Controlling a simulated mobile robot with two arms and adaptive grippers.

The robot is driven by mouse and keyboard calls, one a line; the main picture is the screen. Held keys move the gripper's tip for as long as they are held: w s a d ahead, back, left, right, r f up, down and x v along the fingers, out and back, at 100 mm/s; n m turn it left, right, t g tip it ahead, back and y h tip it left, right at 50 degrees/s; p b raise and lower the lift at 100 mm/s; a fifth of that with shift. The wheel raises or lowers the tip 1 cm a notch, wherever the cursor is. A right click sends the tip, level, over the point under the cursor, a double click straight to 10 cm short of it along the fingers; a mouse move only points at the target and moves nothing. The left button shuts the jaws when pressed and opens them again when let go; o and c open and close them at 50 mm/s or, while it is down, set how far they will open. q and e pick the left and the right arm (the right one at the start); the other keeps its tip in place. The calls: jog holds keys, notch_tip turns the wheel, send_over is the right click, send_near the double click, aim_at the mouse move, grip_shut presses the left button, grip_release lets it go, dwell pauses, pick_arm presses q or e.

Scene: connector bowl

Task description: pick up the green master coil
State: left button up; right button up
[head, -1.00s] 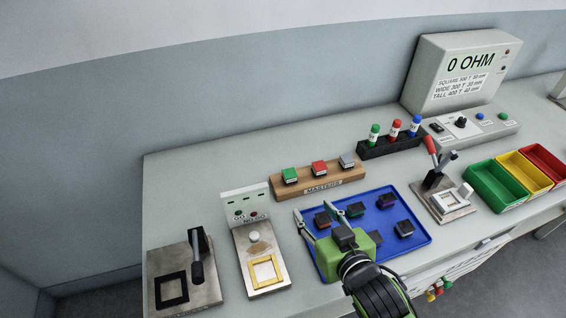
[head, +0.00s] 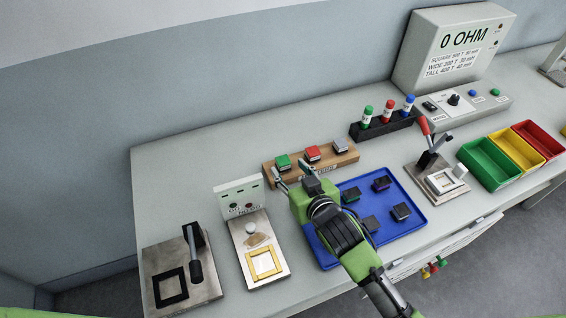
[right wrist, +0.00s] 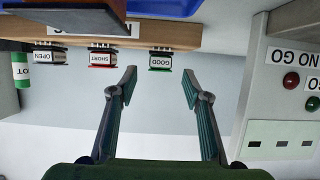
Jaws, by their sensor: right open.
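The green master coil (head: 283,161) sits at the left end of the wooden masters block (head: 328,170). My left gripper is not in view.
Beside it on the block are a red coil (head: 312,153) and a grey coil (head: 340,145). A NO GO gauge box (head: 238,194) stands close left. A blue tray (head: 412,222) with dark coils lies under my right arm. Capped bottles (head: 388,112) stand behind right.

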aim_at(285, 164)
jog(key=x, duration=0.5)
jog(key=shift+a, duration=0.1)
jog(key=c, duration=1.2)
